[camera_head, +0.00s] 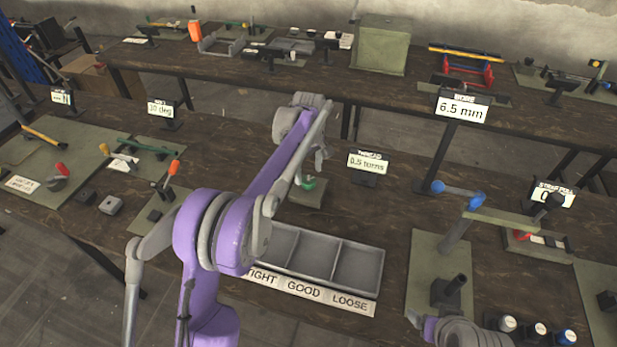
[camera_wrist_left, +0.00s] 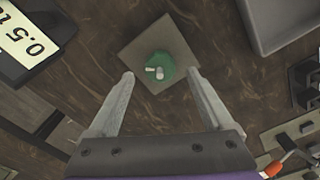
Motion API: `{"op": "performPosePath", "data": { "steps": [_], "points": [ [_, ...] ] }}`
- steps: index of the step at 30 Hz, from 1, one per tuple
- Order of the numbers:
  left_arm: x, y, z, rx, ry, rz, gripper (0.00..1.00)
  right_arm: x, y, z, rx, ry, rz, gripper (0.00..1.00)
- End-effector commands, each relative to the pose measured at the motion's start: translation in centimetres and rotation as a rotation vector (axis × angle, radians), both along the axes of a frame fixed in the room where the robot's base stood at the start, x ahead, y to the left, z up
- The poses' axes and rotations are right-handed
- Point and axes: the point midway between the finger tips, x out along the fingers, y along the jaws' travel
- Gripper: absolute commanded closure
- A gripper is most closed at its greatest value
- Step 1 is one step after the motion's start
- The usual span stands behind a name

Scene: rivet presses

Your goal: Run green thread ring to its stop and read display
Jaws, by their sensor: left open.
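The green thread ring (camera_head: 309,184) sits on a square grey-green base plate (camera_head: 300,197) on the workbench. In the left wrist view the ring (camera_wrist_left: 159,67) shows from above with small pale pegs on it. My left gripper (camera_wrist_left: 160,75) is open, its fingertips on either side of the ring in that picture with gaps to it. Contact is not visible. In the head view my left gripper (camera_head: 320,165) hangs by the ring and partly hides it. The THREAD display (camera_head: 367,163) reads 0.5 turns; it shows partly in the wrist view (camera_wrist_left: 32,40). My right gripper is not visible.
A three-compartment tray (camera_head: 338,287), its compartments empty, stands in front, with a label strip (camera_head: 300,290) reading TIGHT, GOOD, LOOSE. A press with a blue-knobbed lever (camera_head: 457,190) stands to the right. Another display reads 6.5 mm (camera_head: 462,108). Bare bench lies right of the ring.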

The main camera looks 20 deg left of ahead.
Motion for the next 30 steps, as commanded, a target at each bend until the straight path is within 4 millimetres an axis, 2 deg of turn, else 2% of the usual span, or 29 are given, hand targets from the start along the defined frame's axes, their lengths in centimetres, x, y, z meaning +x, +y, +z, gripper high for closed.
{"op": "performPosePath", "data": {
  "steps": [3,6,17,30],
  "points": [
    [0.0,0.0,-1.7,0.0,0.0,0.0,0.16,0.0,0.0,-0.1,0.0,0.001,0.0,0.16],
    [0.0,0.0,-2.4,0.0,0.0,0.0,0.16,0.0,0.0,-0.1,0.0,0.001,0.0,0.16],
    [0.0,0.0,-2.8,0.0,0.0,-0.001,0.18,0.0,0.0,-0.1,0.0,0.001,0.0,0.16],
    [0.0,0.0,-2.8,0.0,0.0,-0.001,0.97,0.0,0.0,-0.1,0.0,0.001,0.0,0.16]
  ]
}}
